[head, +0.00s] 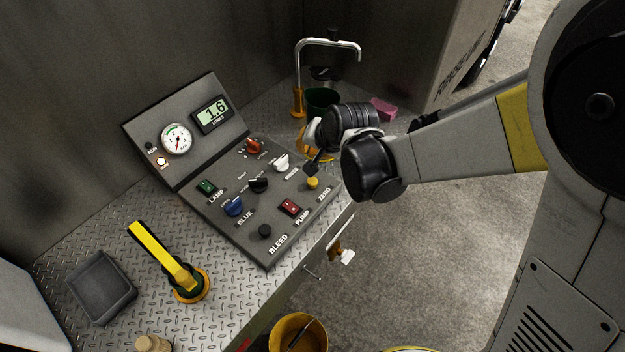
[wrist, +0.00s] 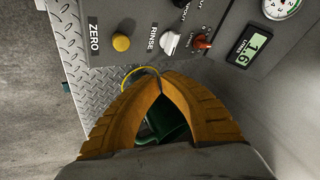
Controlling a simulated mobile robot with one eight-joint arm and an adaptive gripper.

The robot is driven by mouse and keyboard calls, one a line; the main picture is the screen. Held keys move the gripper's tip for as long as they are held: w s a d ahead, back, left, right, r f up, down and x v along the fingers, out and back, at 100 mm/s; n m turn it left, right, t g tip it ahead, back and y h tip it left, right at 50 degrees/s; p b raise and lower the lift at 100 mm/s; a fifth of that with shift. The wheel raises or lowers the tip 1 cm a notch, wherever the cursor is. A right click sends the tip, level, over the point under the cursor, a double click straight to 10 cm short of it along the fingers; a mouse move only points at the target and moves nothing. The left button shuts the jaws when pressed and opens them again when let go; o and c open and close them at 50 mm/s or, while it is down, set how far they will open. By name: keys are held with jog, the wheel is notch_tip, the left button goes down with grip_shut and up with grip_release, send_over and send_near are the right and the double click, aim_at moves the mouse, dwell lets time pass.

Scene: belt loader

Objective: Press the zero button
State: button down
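The yellow zero button (head: 312,183) is a round knob beside the ZERO label near the panel's right corner. It also shows in the wrist view (wrist: 121,42), unobstructed, up and left of the fingertips. My gripper (head: 306,149) hangs near the panel's back right edge, partly hidden by my wrist. In the wrist view its orange fingers (wrist: 160,84) meet at the tips and hold nothing visible. The fingertips appear apart from the button. The display (head: 211,114) reads 1.6.
The panel also carries a white rinse knob (head: 281,162), a red knob (head: 254,146), a blue knob (head: 233,206) and a red pump switch (head: 290,207). A green container (head: 319,101) and a bent pipe (head: 330,41) stand behind. A yellow-handled item (head: 165,258) stands front left.

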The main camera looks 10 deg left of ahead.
notch_tip(320, 180, down, 8)
jog(key=b, duration=0.6)
jog(key=shift+f, duration=0.1)
dwell(1.1)
jog(key=shift+f+b, duration=0.4)
jog(key=shift+b, duration=0.1)
jog(key=shift+f+b, duration=0.5)
dwell(0.5)
jog(key=shift+r, duration=0.1)
jog(key=shift+r+p, duration=0.65)
jog(key=shift+r, duration=0.2)
jog(key=shift+r+p, duration=1.8)
jog(key=shift+r, duration=0.75)
